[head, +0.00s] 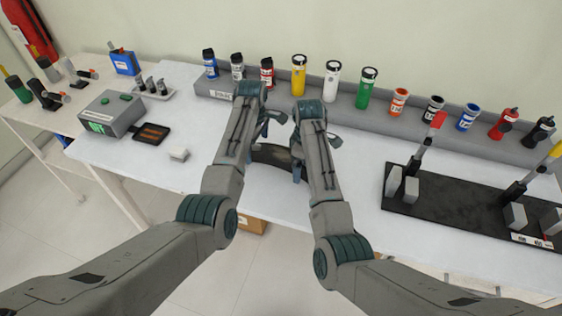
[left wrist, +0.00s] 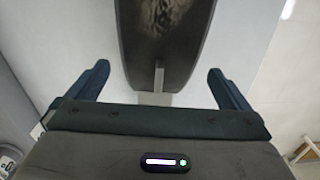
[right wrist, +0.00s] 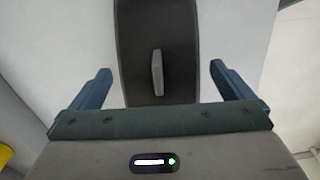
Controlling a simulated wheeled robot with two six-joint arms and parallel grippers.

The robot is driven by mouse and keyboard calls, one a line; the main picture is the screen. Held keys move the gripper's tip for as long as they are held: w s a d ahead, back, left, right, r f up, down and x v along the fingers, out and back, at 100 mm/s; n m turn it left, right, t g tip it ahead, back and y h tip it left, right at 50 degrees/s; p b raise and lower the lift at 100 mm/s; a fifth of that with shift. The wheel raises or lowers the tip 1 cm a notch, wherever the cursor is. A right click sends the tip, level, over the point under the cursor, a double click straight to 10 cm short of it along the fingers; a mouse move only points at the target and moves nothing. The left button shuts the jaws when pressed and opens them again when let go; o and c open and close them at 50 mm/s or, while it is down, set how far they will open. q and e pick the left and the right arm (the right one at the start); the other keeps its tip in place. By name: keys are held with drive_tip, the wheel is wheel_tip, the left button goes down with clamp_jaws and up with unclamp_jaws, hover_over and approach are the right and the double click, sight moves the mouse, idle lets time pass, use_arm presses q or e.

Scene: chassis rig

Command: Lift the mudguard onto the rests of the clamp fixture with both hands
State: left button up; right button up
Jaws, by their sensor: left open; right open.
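The mudguard (head: 271,155) is a dark, curved strip on the white table, partly hidden by my forearms in the head view. My left gripper (head: 260,136) is open above one end; in the left wrist view the dark mudguard (left wrist: 163,35) with a pale upright tab lies ahead between the fingers. My right gripper (head: 315,153) is open above the other end; the right wrist view shows the mudguard (right wrist: 157,30) with a grey tab between the fingers. Neither gripper visibly touches it. The clamp fixture (head: 445,208) is a black plate at right with grey rests and red- and yellow-handled clamps.
A grey raised shelf (head: 345,115) along the back carries several coloured bottles. The table between mudguard and fixture is clear.

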use_arm(q)
drive_tip(key=shift+w+f, duration=0.1)
drive_tip(key=shift+f, duration=1.05)
use_arm(e)
drive_tip(key=shift+w+f, duration=0.1)
drive_tip(key=shift+f, duration=1.05)
use_arm(q)
drive_tip(key=shift+r, duration=0.1)
drive_tip(key=shift+c, duration=0.9)
use_arm(e)
drive_tip(key=shift+c, duration=0.9)
use_arm(q)
drive_tip(key=c, duration=1)
use_arm(e)
drive_tip(key=shift+r, duration=0.1)
drive_tip(key=c, duration=1)
